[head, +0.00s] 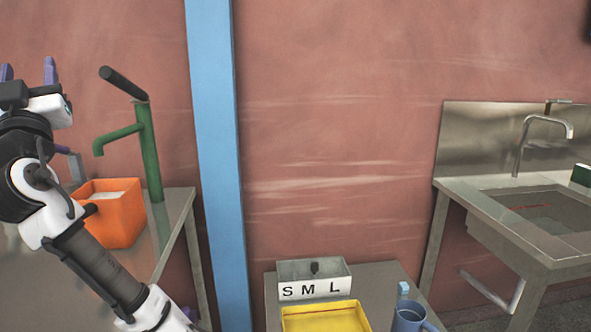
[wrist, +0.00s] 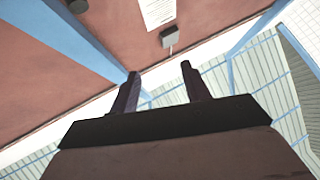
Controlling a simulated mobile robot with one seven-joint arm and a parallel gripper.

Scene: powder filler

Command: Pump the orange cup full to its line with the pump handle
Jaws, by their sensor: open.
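The orange cup (head: 122,223) is a square-sided container on a metal table at the left of the head view. A pale surface shows inside it; its line cannot be made out. The green pump (head: 151,150) stands behind and to the right of the cup, with its spout (head: 99,149) above the cup. The dark pump handle (head: 124,83) slopes up to the left from the pump's top. My gripper (head: 28,66) is open and empty, raised left of the handle and apart from it. In the wrist view, my gripper (wrist: 158,70) points up with nothing between its fingers.
My arm crosses in front of the left table (head: 178,222). A blue post (head: 214,150) stands right of it. A low table holds an S M L box (head: 315,289), a yellow tray (head: 325,305) and a blue cup (head: 408,318). A sink (head: 540,205) is at right.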

